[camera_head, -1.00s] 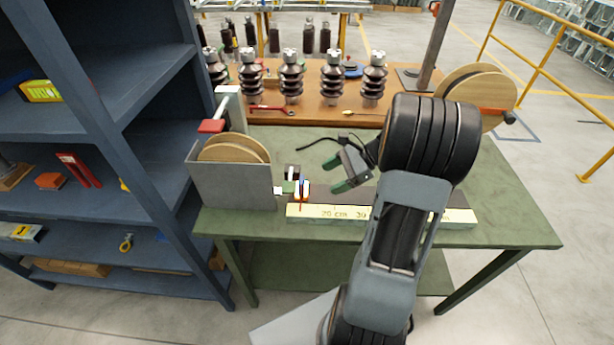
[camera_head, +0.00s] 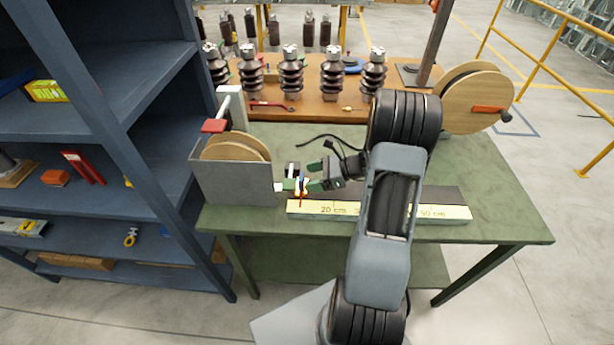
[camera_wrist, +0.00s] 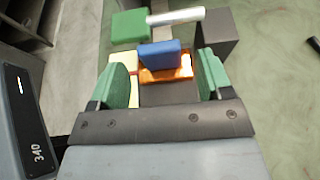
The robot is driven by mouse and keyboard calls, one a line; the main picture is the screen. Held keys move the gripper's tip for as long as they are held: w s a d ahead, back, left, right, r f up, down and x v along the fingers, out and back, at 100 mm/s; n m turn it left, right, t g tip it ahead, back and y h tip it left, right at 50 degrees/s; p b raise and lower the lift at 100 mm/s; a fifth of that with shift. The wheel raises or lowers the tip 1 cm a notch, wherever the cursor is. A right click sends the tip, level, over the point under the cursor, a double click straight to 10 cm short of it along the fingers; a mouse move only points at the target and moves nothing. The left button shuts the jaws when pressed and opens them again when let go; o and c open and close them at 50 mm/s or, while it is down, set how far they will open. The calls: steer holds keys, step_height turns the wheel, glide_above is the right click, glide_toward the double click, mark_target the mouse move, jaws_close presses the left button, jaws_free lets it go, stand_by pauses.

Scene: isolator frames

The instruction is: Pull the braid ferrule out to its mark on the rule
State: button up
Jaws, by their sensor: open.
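My gripper (camera_head: 316,177) is open at the left end of the rule (camera_head: 335,208). Its green fingers stand either side of a small orange piece with a blue block (camera_wrist: 160,54) on it, apparently the braid ferrule (camera_wrist: 176,74). In the wrist view a gap shows between each finger and this piece. In the head view the ferrule (camera_head: 301,186) is small, beside the green block (camera_head: 289,185) in front of the reel box. A thin red line shows below it at the rule's left end. My arm hides the rule's middle; "20 cm" is readable left of it.
The grey reel box (camera_head: 235,183) with a wooden reel (camera_head: 233,148) stands at the left of the green bench (camera_head: 500,215). A larger wooden reel (camera_head: 475,98) stands at the back right. Blue shelving (camera_head: 120,130) borders the left. The bench's right side is clear.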

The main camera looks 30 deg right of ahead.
steer(key=shift+x, duration=1.1)
